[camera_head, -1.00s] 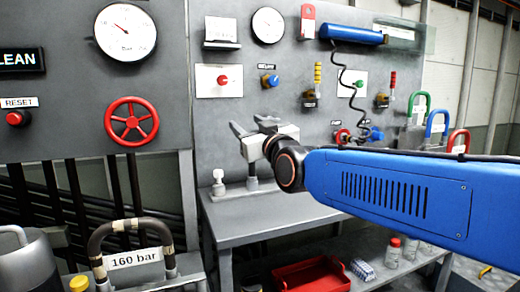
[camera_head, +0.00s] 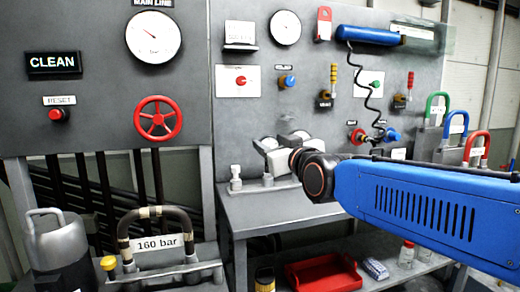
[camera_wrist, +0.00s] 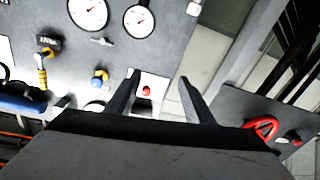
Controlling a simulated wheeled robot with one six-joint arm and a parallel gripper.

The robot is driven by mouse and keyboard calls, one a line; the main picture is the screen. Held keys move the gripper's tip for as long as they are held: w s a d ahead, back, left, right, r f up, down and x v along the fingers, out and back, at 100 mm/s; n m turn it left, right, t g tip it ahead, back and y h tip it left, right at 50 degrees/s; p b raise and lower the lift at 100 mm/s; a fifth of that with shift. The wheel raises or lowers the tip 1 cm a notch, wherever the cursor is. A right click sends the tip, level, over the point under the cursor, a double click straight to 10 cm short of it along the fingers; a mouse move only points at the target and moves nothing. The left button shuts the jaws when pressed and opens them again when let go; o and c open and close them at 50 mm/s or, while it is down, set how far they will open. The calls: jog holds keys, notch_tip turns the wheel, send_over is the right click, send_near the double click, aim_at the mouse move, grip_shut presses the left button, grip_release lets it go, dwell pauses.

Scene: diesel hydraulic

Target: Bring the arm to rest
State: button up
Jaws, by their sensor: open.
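My blue arm (camera_head: 420,205) reaches in from the right in the head view, over the grey workbench. My gripper (camera_head: 278,141) is at its end, in front of the grey panel and above the bench top (camera_head: 265,210). In the wrist view my gripper (camera_wrist: 159,77) has its two dark fingers apart, with nothing held between them. A red button on a white plate (camera_wrist: 147,91) shows behind the gap, apart from the fingers.
The panel carries gauges (camera_head: 150,37), a red handwheel (camera_head: 158,119), small valves and a blue cylinder (camera_head: 367,36). Coloured padlock-like shackles (camera_head: 477,147) stand at right, near my arm. A red tray (camera_head: 325,273) sits on the lower shelf. A grey can (camera_head: 60,250) stands lower left.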

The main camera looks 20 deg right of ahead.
jog(key=s+d+f+m+g, duration=0.1)
jog(key=s+d+f+g, duration=0.1)
jog(key=s+f+g, duration=0.5)
jog(key=s+d+f+m+g+h, duration=0.1)
jog(key=s+f+g, duration=0.5)
jog(key=s+f, duration=1.3)
notch_tip(320, 180, down, 8)
jog(key=shift+d+r+m+g+h, duration=0.15)
jog(key=shift+d+m+g+h, duration=0.25)
jog(key=shift+d, duration=0.55)
jog(key=shift+s, duration=0.1)
